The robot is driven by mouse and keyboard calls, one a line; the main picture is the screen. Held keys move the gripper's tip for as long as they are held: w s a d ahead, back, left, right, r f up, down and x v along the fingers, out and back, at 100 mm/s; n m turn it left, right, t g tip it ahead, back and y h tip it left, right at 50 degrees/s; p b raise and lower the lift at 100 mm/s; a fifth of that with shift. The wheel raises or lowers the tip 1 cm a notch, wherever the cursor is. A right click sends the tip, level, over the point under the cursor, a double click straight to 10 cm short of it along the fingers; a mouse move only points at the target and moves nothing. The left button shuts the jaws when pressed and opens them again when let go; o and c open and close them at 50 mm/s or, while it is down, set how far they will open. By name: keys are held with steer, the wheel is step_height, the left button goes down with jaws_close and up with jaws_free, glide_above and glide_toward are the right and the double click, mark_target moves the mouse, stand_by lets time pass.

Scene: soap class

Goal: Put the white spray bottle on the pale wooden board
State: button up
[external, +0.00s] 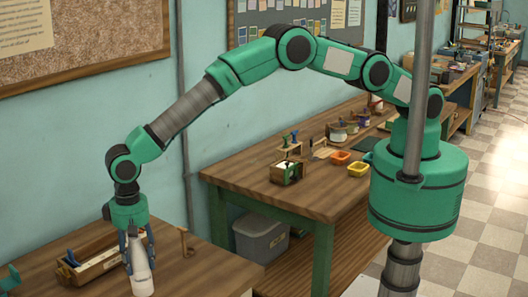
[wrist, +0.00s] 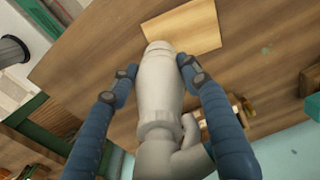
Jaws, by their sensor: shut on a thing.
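The white spray bottle (wrist: 160,95) is between the two blue fingers of my gripper (wrist: 156,68) in the wrist view, and the gripper is shut on it. In the external view the bottle (external: 141,277) hangs roughly upright below my gripper (external: 137,243), at the bottom edge of the picture. The pale wooden board (wrist: 195,28) lies on the brown table at the top of the wrist view. The bottle's far end overlaps the board's left edge in that view; I cannot tell the height between them. The board is not visible in the external view.
A wooden tray with tools (external: 100,262) lies on the table, left of the bottle. A small wooden tool (external: 184,241) stands near the wall. A green object (external: 8,278) is at the far left. A second workbench (external: 240,177) holds several containers.

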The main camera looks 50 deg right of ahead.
mark_target(140, 270)
steer(key=shift+f, duration=1.7)
steer(key=shift+f, duration=0.1)
steer(key=o, duration=1.6)
steer(key=shift+f, duration=0.1)
step_height(140, 270, up, 12)
steer(key=shift+r, duration=0.15)
